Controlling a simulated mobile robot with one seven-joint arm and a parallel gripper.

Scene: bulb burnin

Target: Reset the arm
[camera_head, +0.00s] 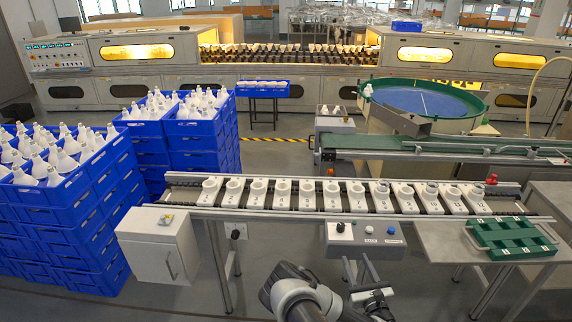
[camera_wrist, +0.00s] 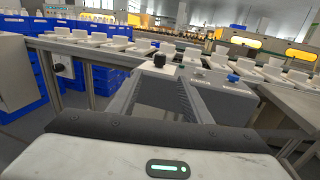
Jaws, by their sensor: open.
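My arm shows at the bottom middle of the head view, in front of the conveyor. My gripper (camera_head: 373,295) is low in that view, below the control box (camera_head: 364,238) with a black knob and blue and white buttons. In the wrist view my gripper (camera_wrist: 168,88) is open, with two grey ridged fingers apart and no object seen between them. The control box's black knob (camera_wrist: 160,60) and blue button (camera_wrist: 232,78) show just beyond the fingers.
The conveyor (camera_head: 330,211) carries a row of numbered white sockets. Stacks of blue crates (camera_head: 62,235) with white bulbs stand at left. A white cabinet (camera_head: 158,250) is at left front. A green tray (camera_head: 508,238) lies on the side table (camera_head: 450,250) at right.

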